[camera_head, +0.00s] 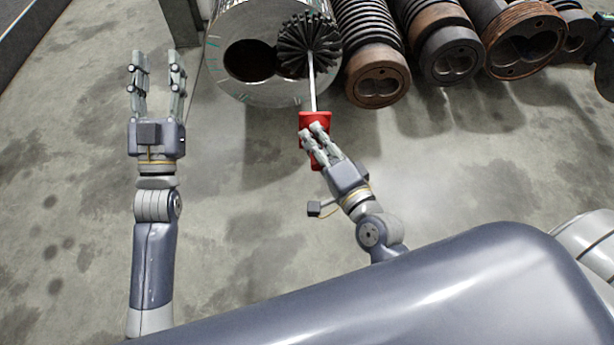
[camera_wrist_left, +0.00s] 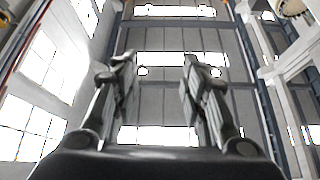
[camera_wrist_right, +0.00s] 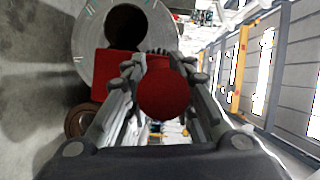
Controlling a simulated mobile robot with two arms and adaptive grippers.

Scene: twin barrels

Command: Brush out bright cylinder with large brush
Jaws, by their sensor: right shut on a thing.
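The bright cylinder (camera_head: 226,82) is a shiny metal barrel at the top of the head view, with two bores in its end face. Its left bore is dark and open; the brush head covers the right one in this view. The large brush (camera_head: 309,45) has dark round bristles, a pale rod and a red handle (camera_head: 315,121). My right gripper (camera_head: 313,135) is shut on the red handle, which also fills the right wrist view (camera_wrist_right: 164,88). Whether the bristles are inside the bore I cannot tell. My left gripper (camera_head: 156,85) is open and empty, left of the barrel.
Several dark and rusty twin-bore barrels (camera_head: 378,82) lie in a row to the right of the bright one. A grey post (camera_head: 184,22) stands left of it. The concrete floor (camera_head: 240,215) below the barrels is clear.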

